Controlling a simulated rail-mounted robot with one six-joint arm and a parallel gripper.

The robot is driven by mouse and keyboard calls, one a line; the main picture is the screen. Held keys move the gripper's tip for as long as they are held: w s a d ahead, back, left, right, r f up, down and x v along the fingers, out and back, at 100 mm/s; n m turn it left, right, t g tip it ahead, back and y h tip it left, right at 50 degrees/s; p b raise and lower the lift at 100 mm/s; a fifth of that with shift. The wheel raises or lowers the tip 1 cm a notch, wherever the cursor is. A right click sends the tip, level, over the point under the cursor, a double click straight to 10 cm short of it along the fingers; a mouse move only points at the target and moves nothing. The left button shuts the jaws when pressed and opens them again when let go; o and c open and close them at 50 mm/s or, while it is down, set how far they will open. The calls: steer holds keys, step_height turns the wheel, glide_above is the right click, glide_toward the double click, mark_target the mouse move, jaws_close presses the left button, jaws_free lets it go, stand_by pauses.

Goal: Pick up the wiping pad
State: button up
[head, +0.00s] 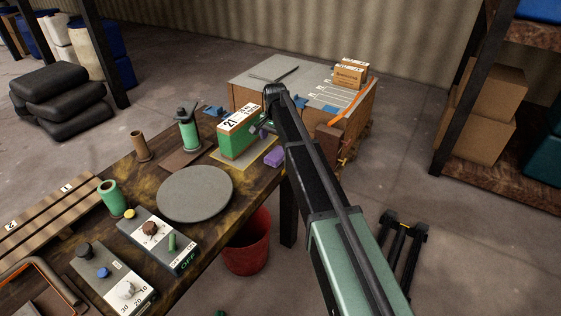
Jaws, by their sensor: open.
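A small purple block (274,159), which looks like the wiping pad, lies near the far right edge of the dark stained worktable (235,192). It is next to a yellowish mat. My arm reaches in from the lower right and passes just right of the block. My gripper (261,128) is beside the green box, above and slightly left of the purple block. It is small and partly hidden against the box and my arm. The jaws are open, and nothing shows between them. The pad appears apart from the gripper.
A green box (239,134) marked 21 stands by the pad. A grey round plate (195,194), a green bottle (189,134) and control boxes (157,240) occupy the worktable. A crate with small cartons (350,74) stands behind. A red bucket (247,243) is on the floor.

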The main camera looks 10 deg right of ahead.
mark_target(277, 153)
step_height(277, 153, down, 8)
steer(key=b, duration=0.6)
steer(key=shift+d, duration=0.15)
steer(key=shift+r, duration=0.15)
steer(key=shift+c, duration=0.2)
steer(key=c, duration=1)
